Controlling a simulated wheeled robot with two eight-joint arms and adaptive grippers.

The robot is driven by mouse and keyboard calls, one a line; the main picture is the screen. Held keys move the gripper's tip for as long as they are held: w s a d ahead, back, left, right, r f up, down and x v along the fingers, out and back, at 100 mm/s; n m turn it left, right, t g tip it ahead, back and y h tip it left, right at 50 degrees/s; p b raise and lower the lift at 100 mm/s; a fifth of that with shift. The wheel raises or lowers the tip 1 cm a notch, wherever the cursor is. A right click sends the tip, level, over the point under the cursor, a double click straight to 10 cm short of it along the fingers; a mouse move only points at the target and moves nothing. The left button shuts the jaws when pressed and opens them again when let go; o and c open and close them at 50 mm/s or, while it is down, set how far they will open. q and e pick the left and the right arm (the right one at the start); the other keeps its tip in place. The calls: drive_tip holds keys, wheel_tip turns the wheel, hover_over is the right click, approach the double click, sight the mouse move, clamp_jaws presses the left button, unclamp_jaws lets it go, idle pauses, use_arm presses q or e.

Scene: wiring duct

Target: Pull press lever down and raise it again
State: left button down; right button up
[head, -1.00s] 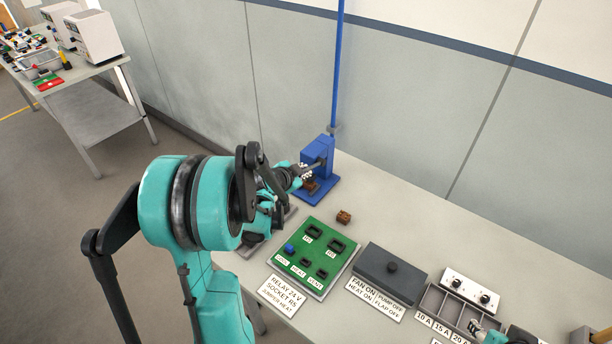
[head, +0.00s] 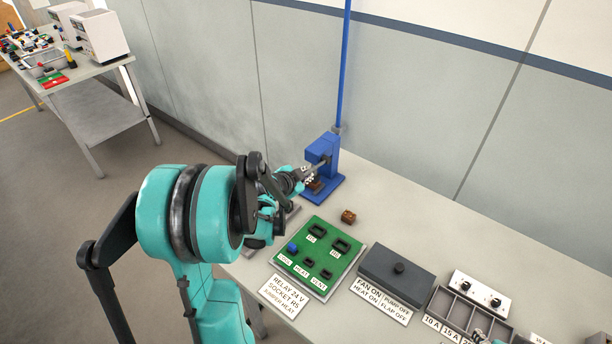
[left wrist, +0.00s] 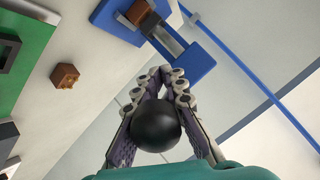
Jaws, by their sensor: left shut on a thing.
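The blue press (head: 322,153) stands on its base at the back of the table, by the wall. It also shows in the left wrist view (left wrist: 200,62) at the top. My left gripper (head: 304,177) is at the front left of the press. In the left wrist view its fingers (left wrist: 160,100) are closed around a black ball, the press lever's knob (left wrist: 157,126). The lever's rod is mostly hidden by the gripper and the knob. A brown block (left wrist: 138,12) sits at the press base. Little of my right gripper (head: 478,338) shows at the bottom edge.
A loose brown block (head: 348,216) lies in front of the press. A green relay board (head: 318,262), a dark grey box (head: 396,275) and a compartment tray (head: 455,308) stand on the table to the right. Bare tabletop lies behind them.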

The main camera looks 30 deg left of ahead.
use_arm(q)
drive_tip(key=shift+d+f, duration=0.1)
drive_tip(key=shift+d, duration=0.1)
drive_tip(key=c, duration=1.8)
unclamp_jaws()
drive_tip(key=shift+c, duration=0.2)
drive_tip(key=shift+o, duration=1.2)
drive_tip(key=shift+w+d, duration=0.1)
drive_tip(key=shift+s+r, duration=0.3)
drive_tip(key=shift+s, duration=0.15)
drive_tip(key=v, duration=1.1)
